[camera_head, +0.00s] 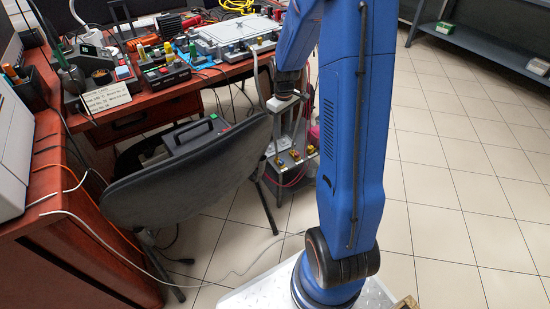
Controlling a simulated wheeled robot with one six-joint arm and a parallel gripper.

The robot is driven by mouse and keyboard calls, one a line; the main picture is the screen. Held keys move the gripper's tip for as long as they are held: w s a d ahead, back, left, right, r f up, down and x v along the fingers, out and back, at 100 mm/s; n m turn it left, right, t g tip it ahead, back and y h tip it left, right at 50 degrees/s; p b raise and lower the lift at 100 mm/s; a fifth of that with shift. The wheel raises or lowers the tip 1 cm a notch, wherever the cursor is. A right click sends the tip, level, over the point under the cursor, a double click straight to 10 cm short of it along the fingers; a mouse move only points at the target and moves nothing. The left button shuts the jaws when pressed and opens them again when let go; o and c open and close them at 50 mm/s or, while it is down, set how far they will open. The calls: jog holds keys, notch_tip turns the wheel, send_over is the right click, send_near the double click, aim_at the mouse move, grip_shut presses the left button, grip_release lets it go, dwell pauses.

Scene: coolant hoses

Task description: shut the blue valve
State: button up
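A small metal stand (290,176) with hoses stands on the floor beyond the chair. Several small yellow and red fittings (294,155) sit on its top. A small bluish spot shows low on the stand beside my arm, but I cannot tell whether it is the blue valve or how that valve is set. My blue arm hides the stand's right side. My gripper (283,100) points down above the stand, apart from the fittings. Its fingers are too small and partly hidden, so I cannot tell whether it is open or holds anything.
A dark chair (180,185) with a black case (195,135) on it stands left of the stand. A red-brown desk (150,105) crowded with tools is behind. A pale cable (225,275) crosses the floor. Tiled floor (455,170) is free at right, before a grey shelf (490,45).

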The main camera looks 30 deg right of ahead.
aim_at(282, 161)
notch_tip(282, 161, down, 18)
jog(key=shift+w+r, duration=0.1)
dwell(0.7)
grip_shut()
